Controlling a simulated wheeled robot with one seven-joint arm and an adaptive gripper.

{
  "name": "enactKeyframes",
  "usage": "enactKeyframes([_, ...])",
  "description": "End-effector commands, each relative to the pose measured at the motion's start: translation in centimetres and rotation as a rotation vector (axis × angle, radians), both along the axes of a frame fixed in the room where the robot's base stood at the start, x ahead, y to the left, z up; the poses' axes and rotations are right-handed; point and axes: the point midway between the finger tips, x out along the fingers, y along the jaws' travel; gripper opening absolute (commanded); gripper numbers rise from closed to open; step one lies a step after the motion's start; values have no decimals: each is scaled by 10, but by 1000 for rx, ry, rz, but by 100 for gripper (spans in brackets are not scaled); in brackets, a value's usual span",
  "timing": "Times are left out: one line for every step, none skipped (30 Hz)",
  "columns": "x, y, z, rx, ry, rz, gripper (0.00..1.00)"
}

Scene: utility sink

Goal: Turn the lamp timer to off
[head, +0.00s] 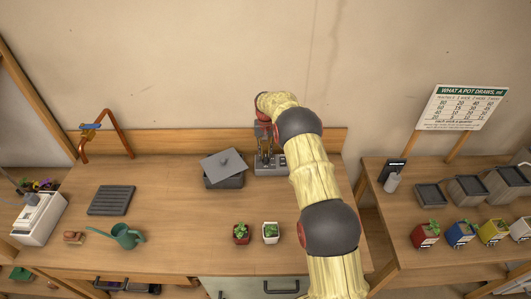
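A small grey box (273,171), which looks like the lamp timer, sits at the back of the wooden bench against the low backboard. My gripper (264,161) points down at its left part, from above. The fingertips are at or just over the box; I cannot tell whether they touch it. The fingers are too small in the view to tell if they are open or shut. The timer's dial and its setting are hidden or too small to read.
A dark grey bin with a tilted lid (223,167) stands close left of the box. Two small potted plants (241,233) are at the front. A green watering can (126,237), a black ribbed tray (111,200) and a copper tap (119,130) are left. The bench middle is clear.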

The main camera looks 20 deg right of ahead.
Motion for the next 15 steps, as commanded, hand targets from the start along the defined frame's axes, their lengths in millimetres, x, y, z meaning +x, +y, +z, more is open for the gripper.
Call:
enactKeyframes([0,0,-1,0,1,0,25])
enactKeyframes([0,0,-1,0,1,0,27])
enactKeyframes([-1,0,-1,1,2,0,29])
enactKeyframes([-1,0,-1,1,2,-1,30])
enactKeyframes([-1,0,-1,1,2,-1,30])
enactKeyframes([-1,0,-1,1,2,-1,30])
enactKeyframes([-1,0,-1,1,2,-1,30])
enactKeyframes([-1,0,-1,1,2,-1,30])
enactKeyframes([-1,0,-1,1,3,-1,30])
enactKeyframes([-1,0,-1,1,3,-1,30])
enactKeyframes([-1,0,-1,1,3,-1,30])
enactKeyframes([-1,0,-1,1,3,-1,30])
enactKeyframes([-1,0,0,1,2,-1,30])
enactKeyframes([-1,0,2,1,2,-1,30])
enactKeyframes([-1,0,4,1,2,-1,30])
